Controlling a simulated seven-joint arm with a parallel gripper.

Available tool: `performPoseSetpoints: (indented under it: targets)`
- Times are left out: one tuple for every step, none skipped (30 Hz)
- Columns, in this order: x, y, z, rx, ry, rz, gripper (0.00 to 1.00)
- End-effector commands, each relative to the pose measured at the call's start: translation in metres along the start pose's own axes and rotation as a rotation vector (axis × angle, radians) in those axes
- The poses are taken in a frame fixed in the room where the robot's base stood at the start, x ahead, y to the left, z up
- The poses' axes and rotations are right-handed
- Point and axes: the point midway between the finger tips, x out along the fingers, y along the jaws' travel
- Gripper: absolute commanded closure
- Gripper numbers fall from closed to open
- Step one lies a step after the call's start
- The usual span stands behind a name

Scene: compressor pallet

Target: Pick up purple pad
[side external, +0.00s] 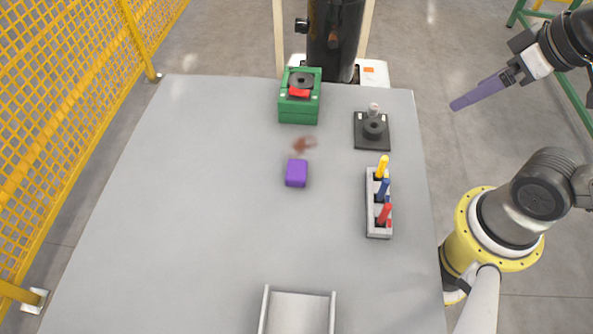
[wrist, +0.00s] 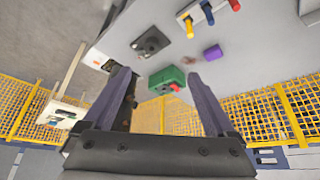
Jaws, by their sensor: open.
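The purple pad (side external: 297,173) is a small purple block lying on the grey table, near the middle of the side external view. It also shows in the wrist view (wrist: 212,53), at the upper right. My gripper (side external: 455,106) is off to the right of the table in the side external view, raised and well away from the pad. In the wrist view, the two purple-grey fingers of my gripper (wrist: 160,90) stand wide apart with nothing between them in their grip. Nothing hides the pad.
A green box (side external: 299,108) with a red part stands behind the pad, and a dark stain (side external: 304,145) lies between them. A black fixture (side external: 372,130) and a grey rack (side external: 378,232) with coloured tools stand to the right. A metal tray (side external: 298,315) is at the front. The table's left is clear.

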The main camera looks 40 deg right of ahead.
Motion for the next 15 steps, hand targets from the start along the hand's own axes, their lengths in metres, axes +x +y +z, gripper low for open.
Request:
performPoseSetpoints:
  targets:
    - [0.0, 0.0, 0.0, 0.032, -0.001, 0.0, 0.09]
    - [0.0, 0.0, 0.0, 0.06, -0.001, 0.0, 0.09]
    - [-0.002, 0.0, -0.002, 0.103, 0.003, 0.0, 0.09]
    - [-0.004, 0.0, -0.005, 0.14, 0.012, -0.001, 0.09]
    - [-0.007, 0.0, -0.01, 0.182, 0.021, -0.002, 0.09]
    - [-0.011, 0.0, -0.017, 0.241, 0.03, -0.004, 0.09]
    - [-0.013, -0.001, -0.023, 0.287, 0.033, -0.006, 0.09]
    - [-0.014, -0.002, -0.03, 0.331, 0.032, -0.008, 0.09]
    - [-0.015, -0.003, -0.04, 0.387, 0.026, -0.012, 0.09]
    - [-0.015, -0.005, -0.047, 0.429, 0.019, -0.015, 0.09]
    - [-0.014, -0.007, -0.056, 0.469, 0.011, -0.017, 0.09]
    - [-0.012, -0.011, -0.068, 0.523, -0.003, -0.021, 0.09]
    - [-0.01, -0.015, -0.077, 0.562, -0.017, -0.022, 0.09]
    - [-0.007, -0.018, -0.086, 0.598, -0.03, -0.023, 0.09]
    - [-0.002, -0.024, -0.097, 0.644, -0.05, -0.023, 0.09]
